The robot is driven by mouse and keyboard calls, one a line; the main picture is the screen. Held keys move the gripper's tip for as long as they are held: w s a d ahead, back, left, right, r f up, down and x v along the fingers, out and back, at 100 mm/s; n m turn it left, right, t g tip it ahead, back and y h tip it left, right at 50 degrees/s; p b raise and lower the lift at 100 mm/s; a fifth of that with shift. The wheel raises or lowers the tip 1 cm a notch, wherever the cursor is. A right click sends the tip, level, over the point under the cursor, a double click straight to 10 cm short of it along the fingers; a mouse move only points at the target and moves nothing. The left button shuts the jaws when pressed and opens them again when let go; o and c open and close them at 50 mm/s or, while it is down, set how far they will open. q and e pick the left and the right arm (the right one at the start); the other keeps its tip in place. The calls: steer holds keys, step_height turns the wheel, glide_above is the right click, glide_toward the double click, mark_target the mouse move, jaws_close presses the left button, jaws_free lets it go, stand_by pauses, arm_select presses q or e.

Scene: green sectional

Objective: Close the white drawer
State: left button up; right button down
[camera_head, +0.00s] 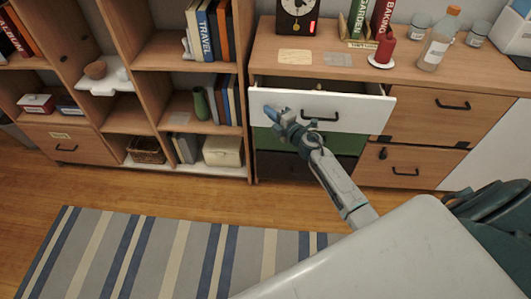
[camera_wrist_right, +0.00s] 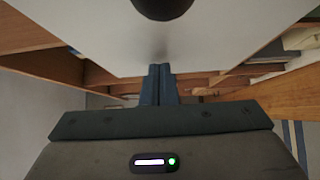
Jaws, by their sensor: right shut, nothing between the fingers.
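The white drawer (camera_head: 345,112) stands pulled out at the top of the wooden dresser, with a black handle on its front and something partly visible inside. My right gripper (camera_head: 270,110) is at the left part of the drawer's white front, left of the handle. Its fingers are shut and empty. In the right wrist view the shut fingertips (camera_wrist_right: 160,72) are at the white drawer front (camera_wrist_right: 100,45); I cannot tell whether they touch it. My left gripper is not in view.
Below are a green drawer (camera_head: 345,142) and a dark drawer (camera_head: 272,166). A bottle (camera_head: 437,42) and a red candle (camera_head: 384,50) stand on the dresser top (camera_head: 265,52). A bookshelf (camera_head: 246,150) adjoins at left. A striped rug (camera_head: 150,252) covers the floor in front.

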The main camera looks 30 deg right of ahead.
steer(key=w+d, duration=0.1)
steer(key=w, duration=0.1)
steer(key=w+d+b, duration=0.1)
steer(key=w, duration=0.1)
steer(key=w+d, duration=0.2)
steer(key=shift+w+f+b, duration=0.1)
steer(key=shift+w+b, duration=0.2)
steer(key=shift+b, duration=0.05)
steer(key=shift+w+d, duration=0.3)
steer(key=shift+w, duration=0.1)
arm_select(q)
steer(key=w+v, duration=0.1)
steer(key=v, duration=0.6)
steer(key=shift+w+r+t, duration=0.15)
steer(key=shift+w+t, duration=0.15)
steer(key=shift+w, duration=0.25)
arm_select(e)
steer(key=shift+d+r, duration=0.1)
steer(key=shift+r, duration=0.3)
